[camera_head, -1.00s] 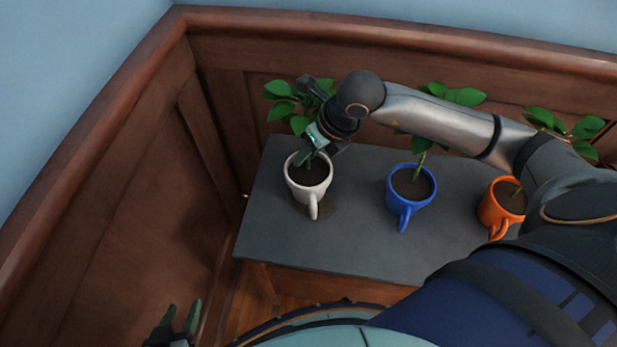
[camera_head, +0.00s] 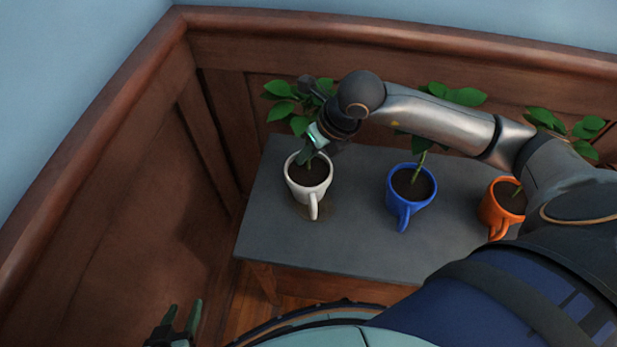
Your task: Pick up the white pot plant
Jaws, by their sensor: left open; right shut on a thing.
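The white pot plant (camera_head: 308,187) is a white mug-like pot with dark soil and green leaves, at the left end of the grey table (camera_head: 290,245). It looks upright, its handle towards me. My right gripper (camera_head: 312,152) reaches in from the right over its rim and is shut on the plant; the fingers partly hide the stem and the contact. I cannot tell whether the pot still touches the table. My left gripper (camera_head: 180,322) is open and empty at the lower left, below and away from the table.
A blue pot plant (camera_head: 408,205) stands mid-table, and an orange pot plant (camera_head: 497,215) stands to its right, partly behind my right arm. My forearm passes in front of the blue pot's plant. Wood panelling (camera_head: 225,120) closes off the back and left. The table's front left is clear.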

